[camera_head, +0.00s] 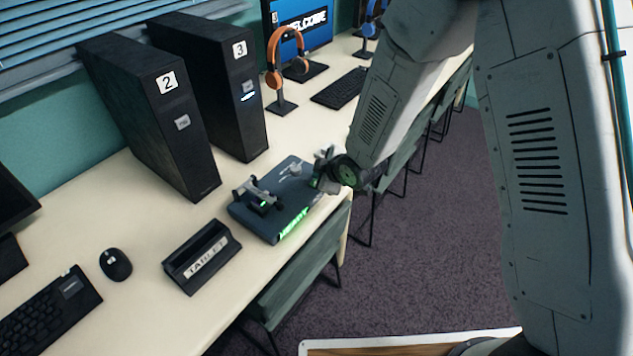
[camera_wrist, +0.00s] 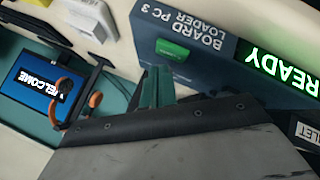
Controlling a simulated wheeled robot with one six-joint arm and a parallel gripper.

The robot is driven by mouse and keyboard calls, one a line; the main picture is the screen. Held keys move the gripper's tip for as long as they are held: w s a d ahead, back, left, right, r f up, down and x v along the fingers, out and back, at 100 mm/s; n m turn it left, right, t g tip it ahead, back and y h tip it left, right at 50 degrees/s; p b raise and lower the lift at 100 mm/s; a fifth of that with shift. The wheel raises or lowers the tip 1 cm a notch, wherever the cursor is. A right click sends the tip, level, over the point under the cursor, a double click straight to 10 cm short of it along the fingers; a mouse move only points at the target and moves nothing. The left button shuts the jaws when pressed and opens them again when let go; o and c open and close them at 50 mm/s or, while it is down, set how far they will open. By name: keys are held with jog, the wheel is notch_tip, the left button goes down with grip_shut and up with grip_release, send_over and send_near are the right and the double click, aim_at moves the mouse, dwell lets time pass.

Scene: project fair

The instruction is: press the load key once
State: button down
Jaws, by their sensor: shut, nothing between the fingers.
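The dark blue-grey board loader (camera_head: 275,222) lies on the desk, its green READY display lit on the front. In the wrist view, its face (camera_wrist: 205,60) reads BOARD PC 3 LOADER, beside the READY display (camera_wrist: 285,72). A bright green key (camera_wrist: 172,50), which I take as the load key, sits under that lettering. My gripper (camera_head: 318,178) is at the loader's right end in the head view. Its teal-green fingertips (camera_wrist: 157,88) are shut and empty, just below the key in the wrist picture. I cannot tell whether they touch. The key is not clear in the head view.
Black towers marked 2 (camera_head: 165,110) and 3 (camera_head: 225,80) stand behind the loader. A TABLET dock (camera_head: 203,256) and a mouse (camera_head: 116,265) are to its left. Orange headphones (camera_head: 274,60) hang on a stand behind. A chair (camera_head: 290,285) is below the desk's front edge.

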jog(key=shift+f, duration=0.2)
jog(key=shift+f, duration=0.25)
jog(key=shift+f, duration=0.4)
dwell(0.7)
jog(key=shift+r, duration=0.85)
jog(key=shift+r, duration=2.5)
